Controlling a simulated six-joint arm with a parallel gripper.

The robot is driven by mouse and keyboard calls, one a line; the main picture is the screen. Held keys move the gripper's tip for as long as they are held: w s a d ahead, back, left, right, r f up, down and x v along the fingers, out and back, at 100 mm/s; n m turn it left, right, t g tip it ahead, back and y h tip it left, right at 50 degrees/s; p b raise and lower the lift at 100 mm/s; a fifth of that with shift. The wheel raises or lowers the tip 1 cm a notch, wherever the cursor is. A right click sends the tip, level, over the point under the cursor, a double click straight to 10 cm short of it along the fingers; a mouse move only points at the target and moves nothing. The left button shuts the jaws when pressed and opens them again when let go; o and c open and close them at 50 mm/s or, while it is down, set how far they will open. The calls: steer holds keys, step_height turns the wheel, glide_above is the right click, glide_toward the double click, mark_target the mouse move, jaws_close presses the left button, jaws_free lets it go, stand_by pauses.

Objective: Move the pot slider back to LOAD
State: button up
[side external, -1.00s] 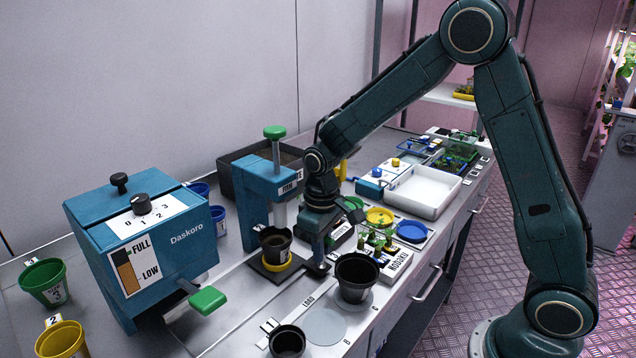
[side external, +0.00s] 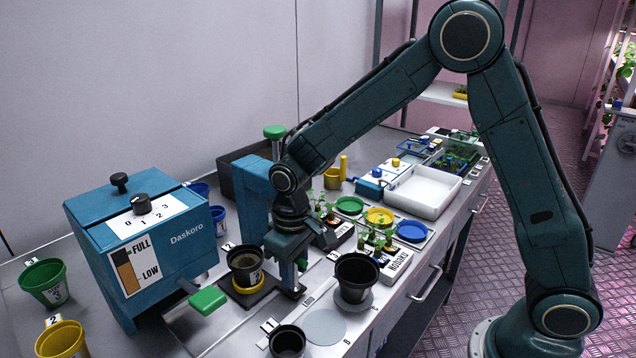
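The pot slider (side external: 262,288) is a dark plate with a yellow ring, on the rail in the bench top. A black pot (side external: 245,262) with dark soil stands upright in the yellow ring, beside tag 2. My gripper (side external: 290,285) points down at the right side of the slider, by its right end. The arm hides part of the blue press behind it. The fingers are small and dark here, and I cannot see whether they are closed on the slider's handle. The LOAD label (side external: 309,299) is on the bench just right of the gripper, partly hidden.
The blue Daskoro dispenser (side external: 150,250) with its green lever (side external: 207,300) stands close left of the slider. The blue press (side external: 256,205) stands behind. A black pot (side external: 356,272) is to the right, another (side external: 287,342) in front. A bare grey disc (side external: 325,327) lies between them.

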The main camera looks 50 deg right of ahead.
stand_by(0.3)
step_height(320, 180, up, 14)
stand_by(0.8)
steer(key=shift+f, duration=0.1)
steer(key=s+d+r+m+t, duration=0.1)
steer(key=s+d+r+t, duration=0.15)
steer(key=s, duration=0.35)
steer(key=s+d+r+t, duration=0.1)
steer(key=s+d+r, duration=0.3)
steer(key=s, duration=0.2)
steer(key=s+d+f+t, duration=0.1)
steer(key=s+d+t, duration=0.1)
steer(key=s, duration=0.8)
steer(key=shift+s+d+f+m, duration=0.2)
steer(key=shift+s+d+m, duration=0.2)
steer(key=shift+d, duration=0.4)
